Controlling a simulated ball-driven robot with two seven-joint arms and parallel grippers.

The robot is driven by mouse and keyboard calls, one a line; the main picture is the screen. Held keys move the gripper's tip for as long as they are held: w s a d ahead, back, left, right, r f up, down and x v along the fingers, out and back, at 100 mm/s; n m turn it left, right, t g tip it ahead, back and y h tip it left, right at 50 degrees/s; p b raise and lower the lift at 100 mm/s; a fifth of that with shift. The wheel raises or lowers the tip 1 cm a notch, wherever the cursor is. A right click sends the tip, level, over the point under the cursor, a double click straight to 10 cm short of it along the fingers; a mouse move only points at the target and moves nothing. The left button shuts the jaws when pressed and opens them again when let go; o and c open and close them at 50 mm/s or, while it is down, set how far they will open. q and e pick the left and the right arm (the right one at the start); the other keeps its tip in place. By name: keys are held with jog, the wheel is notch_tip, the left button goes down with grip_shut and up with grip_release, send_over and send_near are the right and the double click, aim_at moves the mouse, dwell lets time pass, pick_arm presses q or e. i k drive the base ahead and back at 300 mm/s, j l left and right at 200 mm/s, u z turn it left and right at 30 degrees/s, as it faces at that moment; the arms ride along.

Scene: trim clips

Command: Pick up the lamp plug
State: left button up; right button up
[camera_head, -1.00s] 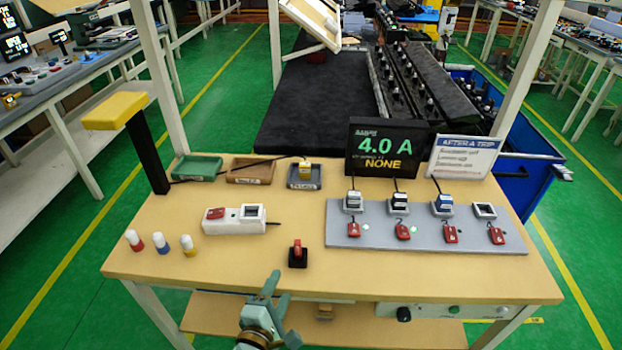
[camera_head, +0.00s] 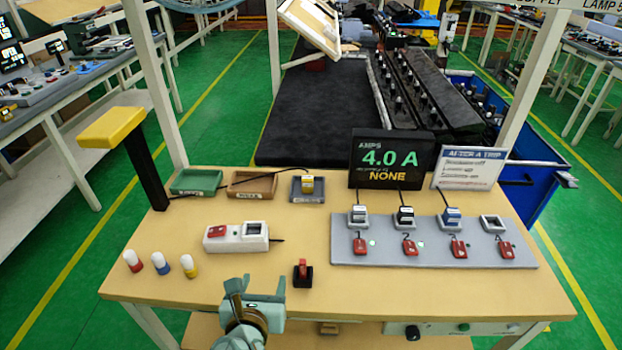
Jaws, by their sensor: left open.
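A yellow-and-white plug (camera_head: 307,184) sits in a small grey tray (camera_head: 309,197) at the back middle of the workbench. A dark cord runs from it behind the trays toward the lamp (camera_head: 149,165) with a yellow head at the left, so it looks like the lamp plug. My left gripper (camera_head: 256,288) is open and empty at the bench's front edge, well short of the plug and a little left of it. My right gripper is not in view.
A green tray (camera_head: 196,187) and a brown tray (camera_head: 252,187) stand left of the grey one. A white socket block (camera_head: 236,243), a red switch (camera_head: 303,269) and several small bottles are nearer. A grey panel (camera_head: 380,254) with plugs and a display (camera_head: 391,160) stand right.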

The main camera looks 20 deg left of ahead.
aim_at(307, 179)
jog(key=i, duration=0.85)
